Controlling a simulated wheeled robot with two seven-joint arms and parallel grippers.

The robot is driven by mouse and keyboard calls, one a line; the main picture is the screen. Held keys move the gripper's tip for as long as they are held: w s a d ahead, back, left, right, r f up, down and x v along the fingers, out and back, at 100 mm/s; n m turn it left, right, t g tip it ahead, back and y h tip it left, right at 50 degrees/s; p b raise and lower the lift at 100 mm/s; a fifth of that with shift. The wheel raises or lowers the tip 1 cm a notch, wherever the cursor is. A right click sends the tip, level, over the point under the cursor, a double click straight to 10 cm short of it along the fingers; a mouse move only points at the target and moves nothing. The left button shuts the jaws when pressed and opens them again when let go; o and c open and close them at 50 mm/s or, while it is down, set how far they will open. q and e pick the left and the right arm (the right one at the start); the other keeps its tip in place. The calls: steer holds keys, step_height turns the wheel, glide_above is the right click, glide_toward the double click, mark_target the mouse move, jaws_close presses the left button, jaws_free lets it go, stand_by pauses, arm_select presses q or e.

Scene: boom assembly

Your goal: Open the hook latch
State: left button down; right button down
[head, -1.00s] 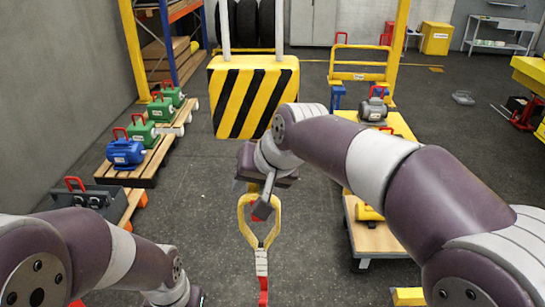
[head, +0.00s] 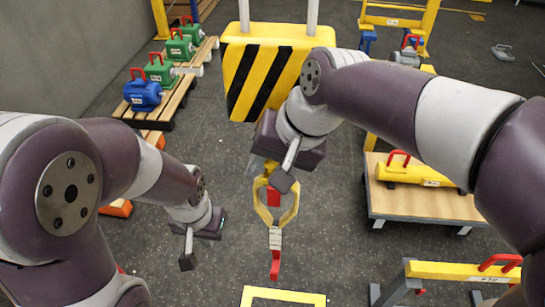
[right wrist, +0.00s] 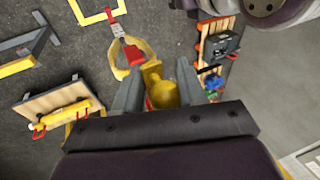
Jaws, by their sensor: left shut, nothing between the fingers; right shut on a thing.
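A yellow hook (head: 291,214) with two curved sides shows below my right gripper in the head view. A red piece (head: 274,195), which looks like its latch, sits between the sides near the top. A grey band (head: 275,239) and a red end (head: 275,265) lie below. My right gripper (head: 287,178) is shut on a yellow part at the hook's top. In the right wrist view that yellow part (right wrist: 163,93) is between the fingers, with the red latch (right wrist: 135,54) just beyond. My left gripper (head: 188,252) is shut and empty, to the left of the hook and apart from it.
A yellow-black striped block (head: 262,75) stands behind my right gripper. Pallets with green (head: 167,72) and blue motors (head: 143,93) are at the left. A wooden cart (head: 420,203) carries a yellow cylinder at the right. A yellow frame (head: 283,297) is at the front.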

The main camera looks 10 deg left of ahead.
steer(key=shift+a+r, duration=0.1)
steer(key=shift+r, duration=0.25)
steer(key=c, duration=1)
jaws_free()
steer(key=shift+o, duration=0.9)
steer(key=shift+a+f, duration=0.15)
steer(key=shift+a, duration=0.05)
steer(key=shift+d+f, duration=0.1)
